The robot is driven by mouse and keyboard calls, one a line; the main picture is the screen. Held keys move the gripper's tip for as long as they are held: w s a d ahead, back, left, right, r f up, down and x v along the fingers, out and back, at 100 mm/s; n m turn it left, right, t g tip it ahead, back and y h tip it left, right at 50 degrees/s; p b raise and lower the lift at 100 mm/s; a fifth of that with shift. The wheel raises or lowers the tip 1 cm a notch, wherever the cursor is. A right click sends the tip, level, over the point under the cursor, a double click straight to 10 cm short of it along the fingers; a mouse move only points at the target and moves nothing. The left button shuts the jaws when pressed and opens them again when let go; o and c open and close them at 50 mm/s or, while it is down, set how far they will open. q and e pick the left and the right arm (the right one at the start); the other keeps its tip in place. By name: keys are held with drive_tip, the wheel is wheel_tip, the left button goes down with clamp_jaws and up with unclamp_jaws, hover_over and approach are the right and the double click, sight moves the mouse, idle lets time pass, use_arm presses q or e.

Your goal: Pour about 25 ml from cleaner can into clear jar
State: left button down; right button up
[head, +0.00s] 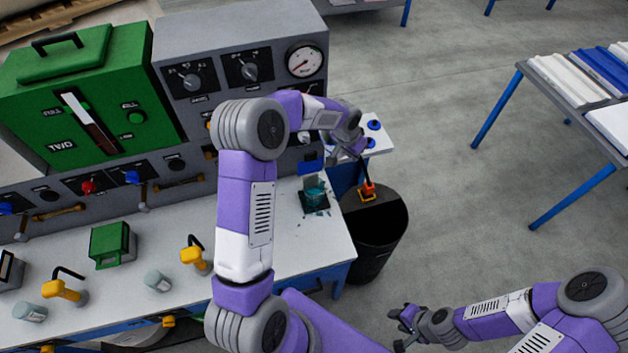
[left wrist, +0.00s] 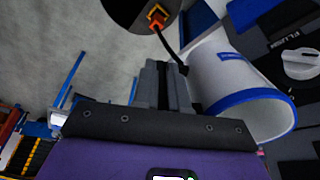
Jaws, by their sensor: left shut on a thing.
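My left gripper (head: 345,145) is beyond the right end of the bench, beside the bin. In the left wrist view its fingers (left wrist: 165,80) are next to a white can with a blue rim (left wrist: 225,80), seemingly the cleaner can, which they appear to grip; it lies tilted. A thin black stem runs from there to an orange piece (left wrist: 157,17), also in the head view (head: 368,189). A clear jar with teal contents (head: 315,193) stands on a dark square near the bench's right end. My right gripper (head: 402,328) is open and empty, low at the right.
A black round bin (head: 376,240) stands on the floor right of the bench. The bench (head: 210,300) holds yellow-handled items (head: 196,256), a green box (head: 112,244) and pale cylinders (head: 158,281). A control panel (head: 245,45) rises behind.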

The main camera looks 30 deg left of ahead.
use_arm(q)
drive_tip(key=shift+w+a+r+g+y+p, duration=0.1)
drive_tip(key=shift+w+g+p, duration=0.25)
drive_tip(key=shift+p, duration=0.55)
drive_tip(key=shift+w+d+r+g+y+p, duration=0.1)
drive_tip(key=shift+g+p, duration=0.35)
drive_tip(key=shift+p, duration=0.4)
drive_tip(key=shift+w+a+r+g+y+p, duration=0.1)
drive_tip(key=shift+w+g+p, duration=0.25)
drive_tip(key=shift+p, duration=0.55)
drive_tip(key=shift+w+a+r+g+p, duration=0.15)
drive_tip(key=shift+g+p, duration=0.5)
drive_tip(key=shift+p, duration=0.2)
